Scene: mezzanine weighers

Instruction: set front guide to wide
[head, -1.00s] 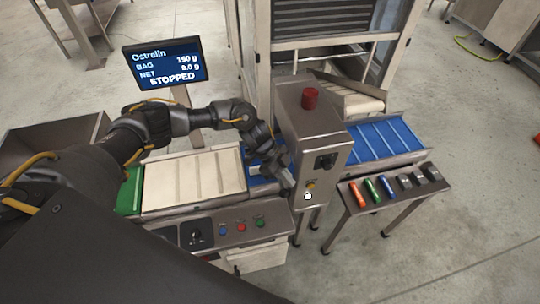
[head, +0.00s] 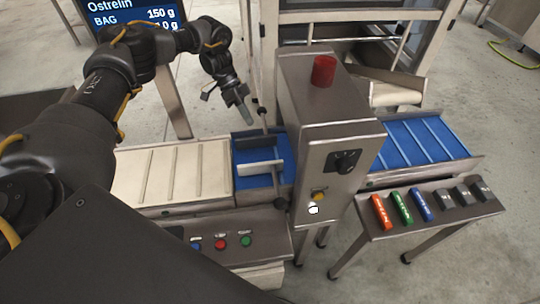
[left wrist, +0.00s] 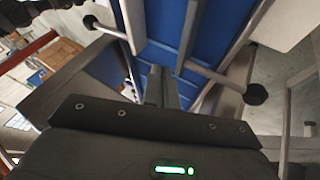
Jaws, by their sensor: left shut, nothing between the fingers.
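The front guide (head: 261,168) is a pale upright plate over the short blue belt (head: 246,183). Its rod ends in a dark knob (head: 280,202) on the near side. The rear guide (head: 250,138) stands at the far edge, with its own rod and knob (head: 262,112). A clear gap of belt shows between the plates. My left gripper (head: 244,112) is shut and empty, beside the rear knob in the picture; I cannot tell if they touch. In the left wrist view its fingers (left wrist: 161,88) point at the blue belt (left wrist: 222,48), with a rod and knob on either side. My right gripper is out of view.
A steel cabinet (head: 318,160) with a red beacon (head: 324,70) stands right of the guides. A pale belt (head: 170,172) lies left, above a panel with buttons (head: 221,244). A display (head: 133,14) stands behind.

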